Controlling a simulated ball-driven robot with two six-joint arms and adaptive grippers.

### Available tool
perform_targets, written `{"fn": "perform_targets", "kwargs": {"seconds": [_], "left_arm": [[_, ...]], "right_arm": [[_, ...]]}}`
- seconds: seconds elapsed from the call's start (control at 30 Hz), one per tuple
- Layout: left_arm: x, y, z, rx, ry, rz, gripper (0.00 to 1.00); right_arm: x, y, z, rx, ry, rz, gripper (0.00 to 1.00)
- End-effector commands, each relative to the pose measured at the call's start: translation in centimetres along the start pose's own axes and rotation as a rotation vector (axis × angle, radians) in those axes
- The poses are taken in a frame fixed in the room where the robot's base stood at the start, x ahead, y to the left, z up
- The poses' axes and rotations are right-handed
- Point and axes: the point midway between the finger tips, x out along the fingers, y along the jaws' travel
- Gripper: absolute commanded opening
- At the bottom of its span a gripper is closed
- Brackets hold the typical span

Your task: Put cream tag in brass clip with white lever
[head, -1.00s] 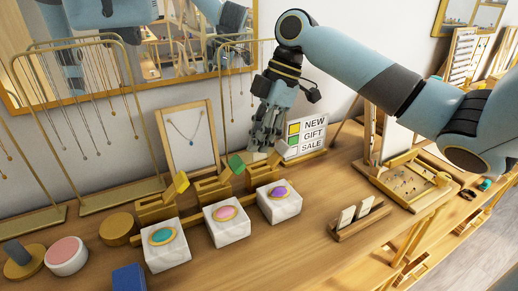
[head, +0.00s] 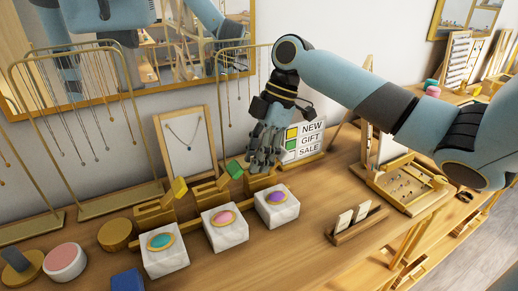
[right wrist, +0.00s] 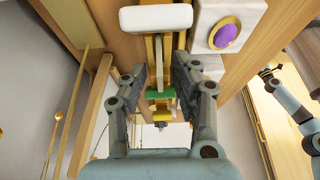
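Two pale tags (head: 343,221) and (head: 362,211) stand in a wooden rack on the counter; I cannot tell which is cream. A row of brass clips stands behind marble blocks: one with a yellow lever (head: 179,187), one with a green lever (head: 234,169), and one at the right (head: 262,183). My right gripper (head: 263,158) is over that right clip and hides its lever in the head view. In the right wrist view the white lever (right wrist: 155,18) shows at the top, with the open, seemingly empty fingers (right wrist: 160,75) below it. My left gripper is not clearly seen.
Marble blocks bear teal (head: 161,241), pink (head: 224,217) and purple (head: 277,196) stones, close in front of the clips. A sign (head: 303,140) stands just right of my right gripper. A wooden tray (head: 405,185) lies further right. The counter between blocks and tag rack is clear.

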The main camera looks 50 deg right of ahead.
Motion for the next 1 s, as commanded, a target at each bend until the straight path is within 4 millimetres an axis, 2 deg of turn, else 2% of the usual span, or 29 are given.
{"fn": "perform_targets", "kwargs": {"seconds": [0.17, 0.4, 0.6, 0.77, 1.0], "left_arm": [[0.3, 0.0, 0.1, 0.0, 0.0, 0.0, 0.4], [1.2, 0.1, 0.2, 0.0, -0.001, 0.0, 0.4], [1.7, 0.1, 0.2, 0.0, -0.001, 0.0, 0.4], [1.8, 0.2, 0.2, 0.0, -0.001, 0.0, 0.4], [1.8, 0.2, 0.2, 0.0, -0.001, 0.0, 0.4]], "right_arm": [[-2.0, 0.1, 0.1, -0.002, -0.004, 0.003, 0.29], [-7.5, 0.1, 0.1, -0.003, -0.006, 0.005, 0.29], [-10.9, 0.1, 0.0, -0.001, -0.002, 0.003, 0.29], [-12.1, 0.0, -0.1, -0.001, 0.0, 0.001, 0.29], [-12.2, 0.0, -0.1, 0.0, 0.001, 0.001, 0.29]]}}
